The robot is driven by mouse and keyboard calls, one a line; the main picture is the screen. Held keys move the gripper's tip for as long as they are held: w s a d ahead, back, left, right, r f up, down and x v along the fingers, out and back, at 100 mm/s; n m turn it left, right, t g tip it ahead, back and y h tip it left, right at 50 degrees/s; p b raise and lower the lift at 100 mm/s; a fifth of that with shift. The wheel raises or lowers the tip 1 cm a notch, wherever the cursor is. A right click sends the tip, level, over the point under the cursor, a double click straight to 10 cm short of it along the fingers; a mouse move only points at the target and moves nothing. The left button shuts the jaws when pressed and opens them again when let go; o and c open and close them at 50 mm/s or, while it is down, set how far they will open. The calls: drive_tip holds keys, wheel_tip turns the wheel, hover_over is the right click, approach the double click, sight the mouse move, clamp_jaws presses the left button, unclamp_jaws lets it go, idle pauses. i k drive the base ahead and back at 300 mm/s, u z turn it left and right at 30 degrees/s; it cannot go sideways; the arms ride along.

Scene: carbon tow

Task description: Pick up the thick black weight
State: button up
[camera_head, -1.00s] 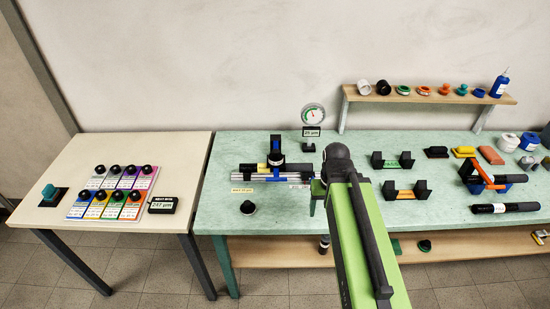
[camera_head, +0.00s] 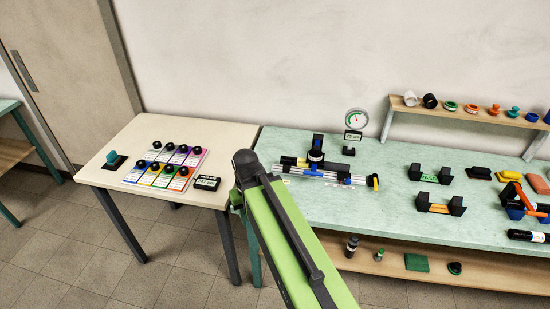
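I cannot single out the thick black weight for sure. Several round black knob-topped pieces (camera_head: 182,149) sit on coloured cards on the cream table at left. A black ring-like piece (camera_head: 430,101) stands on the wall shelf beside a white one. My green arm reaches up from the bottom middle, and its dark joint is over the gap between the two tables. My gripper is not visible; it is hidden beyond that joint. The arm also covers the left front part of the green bench.
The cream table (camera_head: 118,147) has a teal block (camera_head: 113,158) at left and a small display (camera_head: 207,183). The green bench (camera_head: 385,165) carries a railed fixture (camera_head: 318,168), a dial gauge (camera_head: 356,121) and black holders (camera_head: 436,174). A lower shelf (camera_head: 400,266) holds small items.

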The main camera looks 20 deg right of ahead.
sight(315, 155)
drive_tip(key=u, duration=0.85)
drive_tip(key=k, duration=0.2)
drive_tip(key=u, duration=1.1)
drive_tip(key=k, duration=1.15)
drive_tip(key=z, duration=1.7)
drive_tip(key=i, duration=0.95)
drive_tip(key=u, duration=0.75)
drive_tip(key=i, duration=0.6)
drive_tip(key=u, duration=0.3)
